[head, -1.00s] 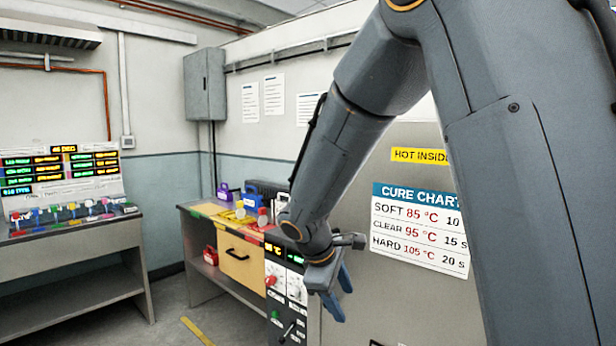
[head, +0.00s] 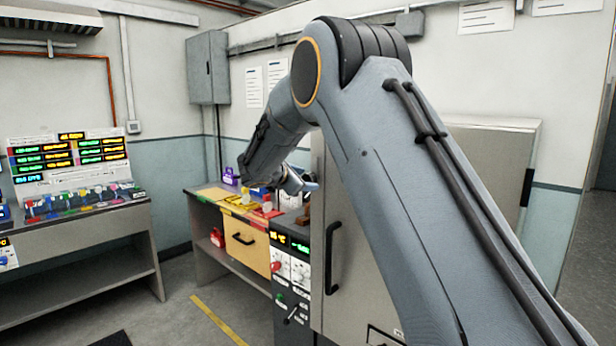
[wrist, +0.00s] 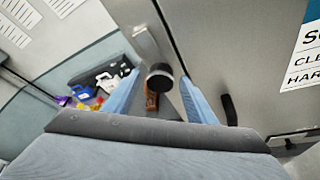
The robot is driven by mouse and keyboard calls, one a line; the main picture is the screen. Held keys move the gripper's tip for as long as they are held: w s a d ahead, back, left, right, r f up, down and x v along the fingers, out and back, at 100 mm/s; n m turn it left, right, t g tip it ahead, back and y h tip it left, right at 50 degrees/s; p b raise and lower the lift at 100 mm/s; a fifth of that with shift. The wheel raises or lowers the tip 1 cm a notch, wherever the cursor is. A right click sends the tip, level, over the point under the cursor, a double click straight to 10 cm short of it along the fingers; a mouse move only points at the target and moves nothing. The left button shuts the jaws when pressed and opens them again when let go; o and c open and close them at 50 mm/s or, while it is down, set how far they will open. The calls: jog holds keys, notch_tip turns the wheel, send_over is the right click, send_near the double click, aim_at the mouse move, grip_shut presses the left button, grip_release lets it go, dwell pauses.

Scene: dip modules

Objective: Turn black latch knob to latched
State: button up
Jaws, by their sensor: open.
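The black latch knob (wrist: 160,77) shows in the wrist view as a round black end on a grey metal bar (wrist: 146,43), close to the edge of the grey cabinet door (wrist: 225,45). My gripper (wrist: 158,80) is open, with one blue finger to the left of the knob and one to the right. Gaps show on both sides, so no touch is visible. How deep the knob sits between the fingers is hard to tell. In the head view, my gripper (head: 300,185) is by the cabinet's upper left, partly behind my arm, and I cannot make out the knob there.
A black door handle (head: 332,258) stands on the cabinet front, right of my fingers in the wrist view. A workbench (head: 215,203) with coloured items is to the left. A brown object (wrist: 152,100) shows below the knob.

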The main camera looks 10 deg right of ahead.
jog(key=shift+x, duration=1)
grip_shut()
